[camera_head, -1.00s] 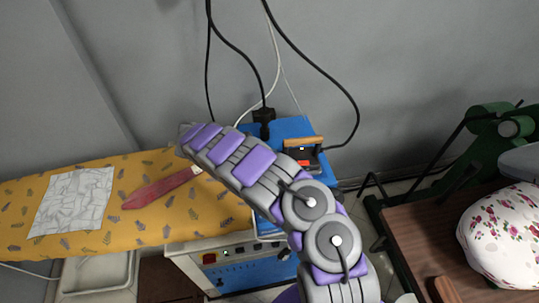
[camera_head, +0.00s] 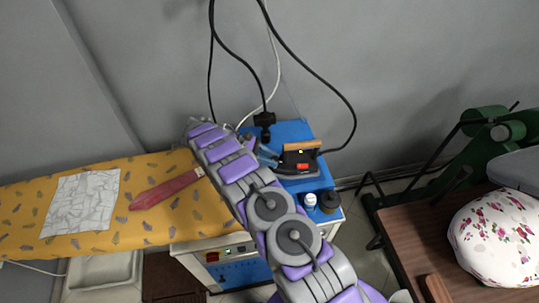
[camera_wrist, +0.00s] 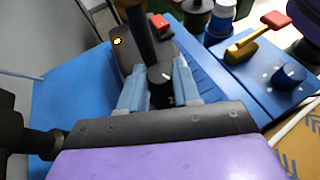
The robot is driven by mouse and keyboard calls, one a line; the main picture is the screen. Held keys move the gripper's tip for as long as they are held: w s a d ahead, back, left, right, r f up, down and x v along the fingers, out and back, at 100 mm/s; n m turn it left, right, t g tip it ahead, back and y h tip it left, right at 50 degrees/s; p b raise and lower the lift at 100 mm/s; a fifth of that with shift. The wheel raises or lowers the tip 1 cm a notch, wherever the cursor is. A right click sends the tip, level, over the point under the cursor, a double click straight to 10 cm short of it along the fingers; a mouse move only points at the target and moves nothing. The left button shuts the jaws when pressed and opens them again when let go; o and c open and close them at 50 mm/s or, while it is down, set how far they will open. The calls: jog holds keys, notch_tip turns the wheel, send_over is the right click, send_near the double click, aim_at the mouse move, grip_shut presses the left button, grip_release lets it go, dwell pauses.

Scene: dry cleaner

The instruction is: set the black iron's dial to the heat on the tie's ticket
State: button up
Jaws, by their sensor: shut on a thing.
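The black iron (camera_head: 299,161) stands on the blue top of a cabinet, with a brown handle and a red part. In the wrist view the iron (camera_wrist: 128,57) shows a lit orange lamp, a red button and a dark round dial (camera_wrist: 159,74) with a white mark. My gripper (camera_wrist: 160,72) has its light blue fingers on either side of this dial, shut on it. In the head view my gripper (camera_head: 267,157) is at the iron's left side. The red tie (camera_head: 165,190) lies on the yellow board; a pale ticket (camera_head: 200,172) shows at its end, too small to read.
A white bottle (camera_head: 310,199) and a dark jar (camera_head: 329,202) stand on the blue top (camera_head: 290,130). A yellow lever with a red end (camera_wrist: 255,40) and a blue knob (camera_wrist: 290,74) are near the iron. Black cables (camera_head: 340,95) hang behind.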

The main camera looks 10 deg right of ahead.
jog(key=shift+g+p, duration=0.3)
jog(key=shift+p, duration=0.1)
dwell(0.3)
jog(key=o, duration=0.9)
jog(key=shift+o, duration=0.6)
